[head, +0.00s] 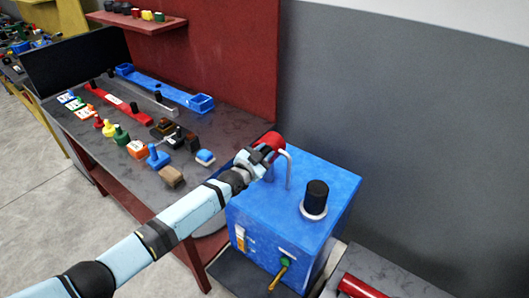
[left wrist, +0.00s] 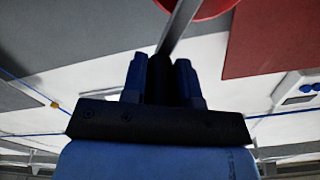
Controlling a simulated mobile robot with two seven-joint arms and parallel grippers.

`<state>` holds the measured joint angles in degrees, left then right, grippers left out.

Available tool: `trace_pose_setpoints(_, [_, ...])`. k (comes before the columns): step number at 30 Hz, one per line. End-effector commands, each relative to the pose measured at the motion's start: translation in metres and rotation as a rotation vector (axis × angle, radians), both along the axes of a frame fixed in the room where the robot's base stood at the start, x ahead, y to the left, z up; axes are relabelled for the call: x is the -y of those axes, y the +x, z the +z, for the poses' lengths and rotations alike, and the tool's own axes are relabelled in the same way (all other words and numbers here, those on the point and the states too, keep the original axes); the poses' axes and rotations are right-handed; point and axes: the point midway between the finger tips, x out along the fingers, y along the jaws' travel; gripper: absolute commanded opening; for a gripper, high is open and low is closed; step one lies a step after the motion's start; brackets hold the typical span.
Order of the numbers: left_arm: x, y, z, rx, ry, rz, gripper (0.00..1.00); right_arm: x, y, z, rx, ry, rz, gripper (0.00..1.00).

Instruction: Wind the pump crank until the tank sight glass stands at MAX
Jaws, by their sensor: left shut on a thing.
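The blue tank (head: 285,195) stands at the right of the bench, with a black cap (head: 316,193) on top. A small yellow-and-white strip, seemingly the sight glass (head: 240,238), is on its front; its level is too small to read. My left gripper (head: 265,155) is at the tank's far left corner, beside a red round part of the pump (head: 271,141). In the left wrist view the fingers (left wrist: 160,85) are shut on the dark grip of the crank; its grey arm (left wrist: 180,25) runs up to the red part. My right gripper is out of view.
A grey bent pipe (head: 289,168) rises from the tank top near my gripper. A brass tap (head: 279,275) sticks out in front. Several coloured pieces and a blue tray (head: 165,87) lie on the bench to the left. A grey wall stands behind.

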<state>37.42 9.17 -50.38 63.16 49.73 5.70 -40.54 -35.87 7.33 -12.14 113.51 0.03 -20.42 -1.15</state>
Motion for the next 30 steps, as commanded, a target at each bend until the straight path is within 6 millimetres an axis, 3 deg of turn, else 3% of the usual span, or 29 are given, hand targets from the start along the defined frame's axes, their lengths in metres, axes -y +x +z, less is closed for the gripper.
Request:
trace_pose_setpoints(1, [0.000,-0.001,-0.002,-0.004,0.000,0.000,0.00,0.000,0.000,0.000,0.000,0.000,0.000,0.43])
trace_pose_setpoints(2, [0.000,-0.001,-0.002,-0.004,0.000,0.000,0.32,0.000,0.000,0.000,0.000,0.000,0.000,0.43])
trace_pose_setpoints(5, [0.000,-0.001,-0.002,-0.003,0.000,0.000,0.53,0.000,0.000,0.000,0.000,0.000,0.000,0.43])
trace_pose_setpoints(17, [-0.004,-0.008,-0.001,-0.003,-0.001,-0.001,0.53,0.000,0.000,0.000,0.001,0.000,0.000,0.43])
trace_pose_setpoints(30, [-0.058,-0.081,-0.004,-0.003,0.000,0.000,0.53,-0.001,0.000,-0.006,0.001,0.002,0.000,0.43])
